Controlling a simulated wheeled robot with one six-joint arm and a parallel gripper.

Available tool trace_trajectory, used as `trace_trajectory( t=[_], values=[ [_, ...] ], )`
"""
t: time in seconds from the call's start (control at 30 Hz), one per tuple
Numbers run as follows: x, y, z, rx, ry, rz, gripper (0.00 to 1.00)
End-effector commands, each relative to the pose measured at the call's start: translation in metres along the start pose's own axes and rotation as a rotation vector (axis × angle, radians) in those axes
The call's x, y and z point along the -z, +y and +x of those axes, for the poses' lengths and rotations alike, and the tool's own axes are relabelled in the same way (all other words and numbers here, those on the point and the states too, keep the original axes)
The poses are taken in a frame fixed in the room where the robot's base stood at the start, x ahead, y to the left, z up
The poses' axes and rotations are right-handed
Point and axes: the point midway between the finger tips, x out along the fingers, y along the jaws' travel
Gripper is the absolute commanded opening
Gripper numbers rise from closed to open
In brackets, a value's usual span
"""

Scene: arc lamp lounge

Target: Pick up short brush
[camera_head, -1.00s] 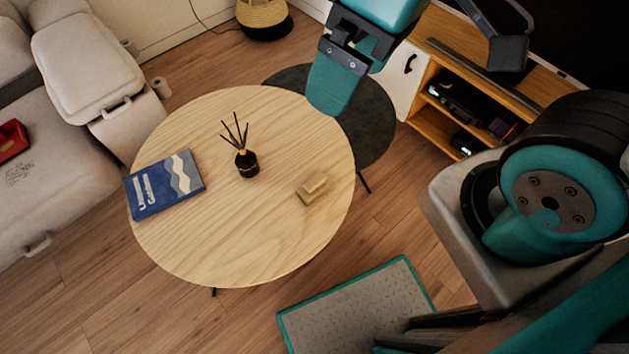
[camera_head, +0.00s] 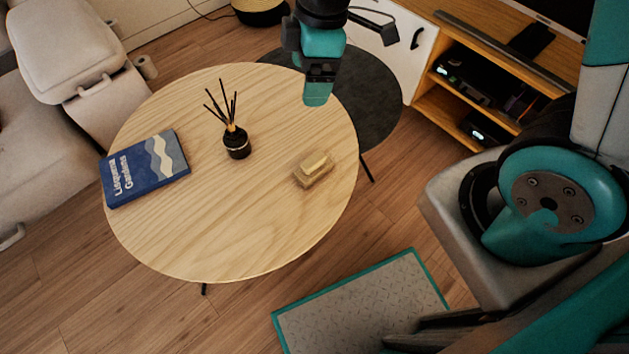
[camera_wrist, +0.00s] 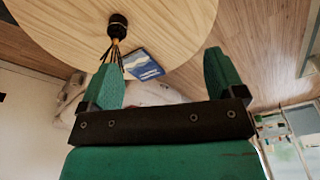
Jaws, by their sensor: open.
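The short brush (camera_head: 315,166) looks like a small tan block with a paler top. It lies on the right part of the round wooden table (camera_head: 200,240) in the head view. My gripper (camera_head: 318,98) is above the table's far right edge, behind and apart from the brush. In the wrist view my gripper (camera_wrist: 165,75) has its two green fingers wide apart with nothing between them. The brush does not show in the wrist view.
A black reed diffuser (camera_head: 237,143) stands upright near the table's middle. A blue book (camera_head: 145,168) lies at the table's left. A dark round lower table (camera_head: 370,105) is behind right. A wooden media cabinet (camera_head: 450,105) stands at the right. The table front is clear.

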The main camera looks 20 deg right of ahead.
Motion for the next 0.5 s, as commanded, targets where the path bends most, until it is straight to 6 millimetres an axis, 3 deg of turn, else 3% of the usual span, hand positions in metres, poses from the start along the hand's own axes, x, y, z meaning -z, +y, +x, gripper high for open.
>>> trace_trajectory(
  t=[0.03,0.1,0.2,0.3,0.5],
  values=[
    [-0.012,0.015,0.059,0.006,-0.037,-0.097,0.88],
    [-0.024,0.031,0.102,0.004,-0.081,-0.235,0.88],
    [-0.038,0.046,0.148,0.009,-0.130,-0.391,0.88],
    [-0.048,0.054,0.172,0.014,-0.161,-0.490,0.88],
    [-0.055,0.058,0.198,0.021,-0.176,-0.540,0.88]
  ],
)
